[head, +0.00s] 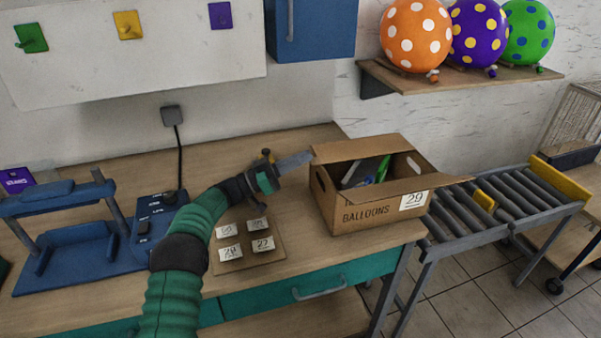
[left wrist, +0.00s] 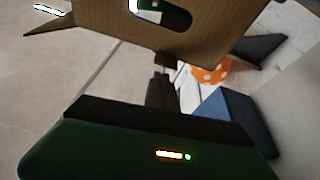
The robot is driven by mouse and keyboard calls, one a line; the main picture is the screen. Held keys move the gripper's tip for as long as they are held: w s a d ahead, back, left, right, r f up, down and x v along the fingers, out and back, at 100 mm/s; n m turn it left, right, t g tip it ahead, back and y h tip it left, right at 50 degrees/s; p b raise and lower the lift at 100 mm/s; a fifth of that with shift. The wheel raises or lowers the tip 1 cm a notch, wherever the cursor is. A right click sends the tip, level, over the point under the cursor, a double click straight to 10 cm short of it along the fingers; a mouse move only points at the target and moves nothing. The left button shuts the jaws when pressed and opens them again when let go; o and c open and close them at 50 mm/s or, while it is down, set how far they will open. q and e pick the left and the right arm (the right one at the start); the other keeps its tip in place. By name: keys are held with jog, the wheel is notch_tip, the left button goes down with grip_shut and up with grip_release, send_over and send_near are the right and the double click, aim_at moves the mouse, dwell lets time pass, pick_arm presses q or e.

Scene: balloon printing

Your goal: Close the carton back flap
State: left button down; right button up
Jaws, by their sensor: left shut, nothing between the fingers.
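The open cardboard carton (head: 362,213), marked BALLOONS with a "29" label (head: 414,200), stands at the right end of the table. Its back flap (head: 358,147) stands up along the far edge. Green, white and dark items (head: 368,172) show inside. My left gripper (head: 308,157) is shut and empty, its tips at the carton's back left corner. In the left wrist view the fingers (left wrist: 162,82) point at the cardboard wall (left wrist: 200,28) with its hand hole; whether they touch it I cannot tell. My right gripper is not in view.
A roller conveyor (head: 490,210) adjoins the table on the right. A board with numbered labels (head: 247,240) lies under my left arm. A blue press (head: 75,225) stands at left. Balloons (head: 416,35) sit on a wall shelf (head: 455,76).

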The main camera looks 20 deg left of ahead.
pick_arm(q)
jog(key=s+d+r, duration=0.2)
jog(key=s, duration=0.6)
jog(key=s+d+r, duration=0.2)
jog(key=s, duration=0.6)
jog(key=w+n+t+y+p, duration=0.3)
jog(key=w+n+y+p, duration=0.15)
jog(key=y, duration=0.25)
jog(key=a+f+n+g+y+p, duration=0.1)
jog(key=a+f+n+y+p, duration=0.15)
jog(key=a+f+y, duration=0.4)
jog(key=s+d+f+n+g+y+p, duration=0.1)
jog(key=s+f+g, duration=0.2)
jog(key=s, duration=0.6)
jog(key=s+d+f+n+g+y+p, duration=0.1)
jog(key=s+g, duration=0.3)
jog(key=s, duration=0.5)
jog(key=s+d+f+n+g+y+p, duration=0.1)
jog(key=s+f+g, duration=0.3)
jog(key=s, duration=0.5)
jog(key=shift+s+d+f+g+y+p, duration=0.15)
jog(key=shift+s+f+g+y+p, duration=0.15)
jog(key=shift+y, duration=0.45)
jog(key=shift+w, duration=0.1)
